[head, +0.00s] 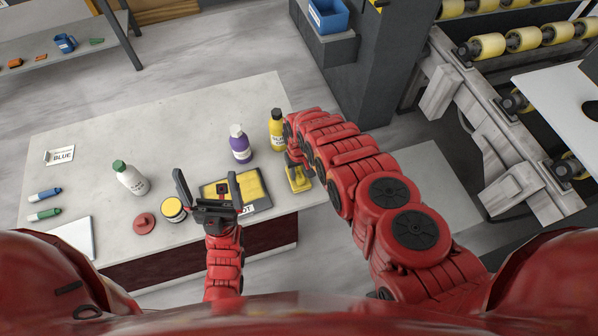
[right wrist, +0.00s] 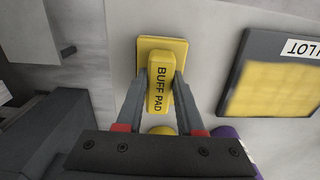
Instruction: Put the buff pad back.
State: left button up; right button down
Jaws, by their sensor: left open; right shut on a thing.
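The buff pad (head: 299,179) is a yellow block with a flat base, near the right end of the stone slab (head: 95,125). In the right wrist view the buff pad (right wrist: 160,85) shows its lettered handle between my fingers. My right gripper (head: 294,160) is shut on that handle; in the right wrist view its fingers (right wrist: 160,90) flank it. I cannot tell whether the pad touches the slab. My left gripper (head: 208,187) is open and empty, in front of a dark-framed tray with a yellow inside (head: 257,204), partly hiding it.
A purple bottle (head: 240,145) and a yellow bottle (head: 277,130) stand close to the pad. A white bottle (head: 131,180), a yellow-lidded jar (head: 173,209) and a red disc (head: 144,223) are further left. Markers (head: 44,194) and a card (head: 60,156) lie at the left end.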

aim_at(299, 173)
jog(key=c, duration=0.5)
grip_release()
jog(key=shift+f, duration=0.1)
jog(key=shift+c, duration=0.2)
jog(key=shift+r, duration=0.25)
notch_tip(299, 173, up, 8)
jog(key=b, duration=0.2)
jog(key=shift+r+b, duration=0.2)
jog(key=shift+b, duration=0.1)
notch_tip(299, 173, up, 4)
jog(key=shift+s+f+p, duration=0.1)
jog(key=shift+f+p, duration=0.15)
jog(key=shift+p, duration=1)
jog(key=shift+f, duration=0.1)
